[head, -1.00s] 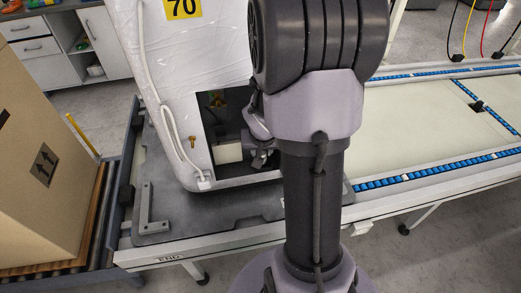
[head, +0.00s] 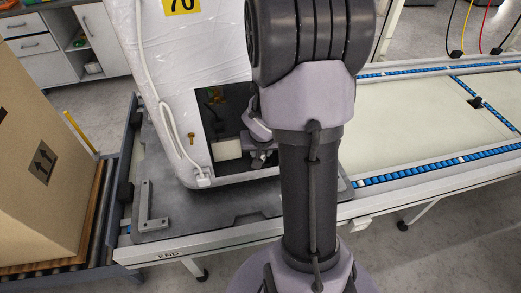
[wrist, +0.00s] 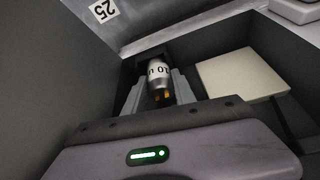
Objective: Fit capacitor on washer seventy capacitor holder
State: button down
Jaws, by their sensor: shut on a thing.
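The washer (head: 215,48) stands upright, wrapped in clear film, with a yellow label (head: 181,5) reading 70. Its lower front has a dark opening, and my gripper (head: 262,157) is inside its right part, partly hidden by my arm. In the wrist view my gripper (wrist: 157,92) is shut on the capacitor (wrist: 157,72), a silver cylinder with black print and orange terminals toward me. The capacitor's far end is against or just before a dark part; I cannot tell whether that is the holder or whether they touch.
A pale block (wrist: 240,75) sits right of the capacitor, also seen in the opening (head: 227,149). A label (wrist: 103,10) reads 25. Dark walls close in around the gripper. A brass-coloured fitting (head: 191,138) is on the washer front.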

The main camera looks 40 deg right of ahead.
jog(key=shift+s+f, duration=0.1)
jog(key=shift+f, duration=0.35)
dwell(0.4)
jog(key=c, duration=0.9)
grip_release()
jog(key=shift+c, duration=0.2)
jog(key=shift+d+r, duration=0.1)
jog(key=shift+r+p, duration=0.3)
jog(key=p+v, duration=1.1)
jog(key=v, duration=0.6)
jog(key=shift+w, duration=0.25)
